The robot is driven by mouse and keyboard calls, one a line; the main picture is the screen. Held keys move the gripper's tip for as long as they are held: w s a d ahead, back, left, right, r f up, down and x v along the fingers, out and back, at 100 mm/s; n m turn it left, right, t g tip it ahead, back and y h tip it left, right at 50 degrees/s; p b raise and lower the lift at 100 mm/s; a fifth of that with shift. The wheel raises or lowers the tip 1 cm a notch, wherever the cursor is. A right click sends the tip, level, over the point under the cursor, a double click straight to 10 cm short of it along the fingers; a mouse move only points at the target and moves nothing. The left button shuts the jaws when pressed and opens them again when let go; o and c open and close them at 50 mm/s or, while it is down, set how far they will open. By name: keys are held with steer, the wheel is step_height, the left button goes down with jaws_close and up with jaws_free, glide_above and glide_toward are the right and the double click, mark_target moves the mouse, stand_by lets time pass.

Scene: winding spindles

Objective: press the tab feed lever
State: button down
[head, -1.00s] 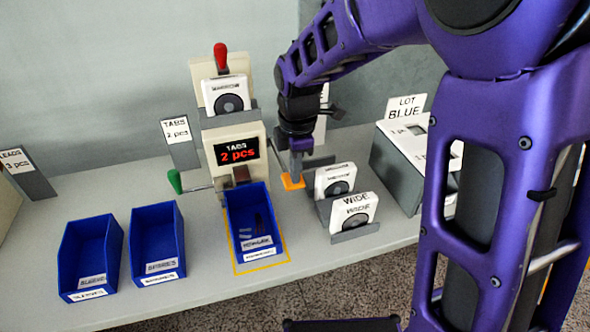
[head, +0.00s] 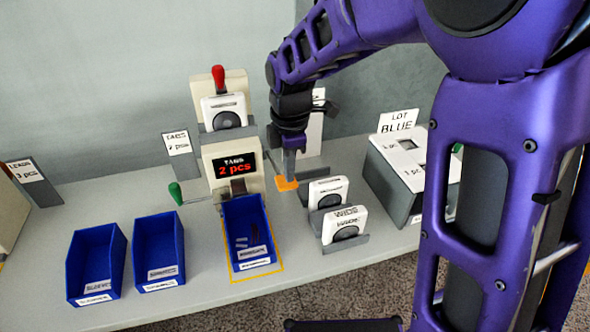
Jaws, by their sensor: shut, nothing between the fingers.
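My gripper (head: 286,184), with orange fingertips, is shut and empty. It hangs just right of the feeder, apart from both knobs. A blue bin (head: 232,212) stands under the feeder's outlet, inside a yellow outline, with a few small pieces in it.
Two more blue bins (head: 97,258) (head: 158,250) stand at the left. Two white cartridges, one marked "WIDE" (head: 345,224), sit in grey holders at the right. A grey box marked "LOT BLUE" (head: 410,170) is farther right. A sign reading "TABS 2 pcs" (head: 177,143) stands left of the feeder.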

step_height(320, 180, up, 10)
steer(key=s, duration=0.1)
steer(key=shift+d+f+p, duration=0.15)
steer(key=shift+f+p, duration=0.05)
steer(key=shift+p, duration=0.2)
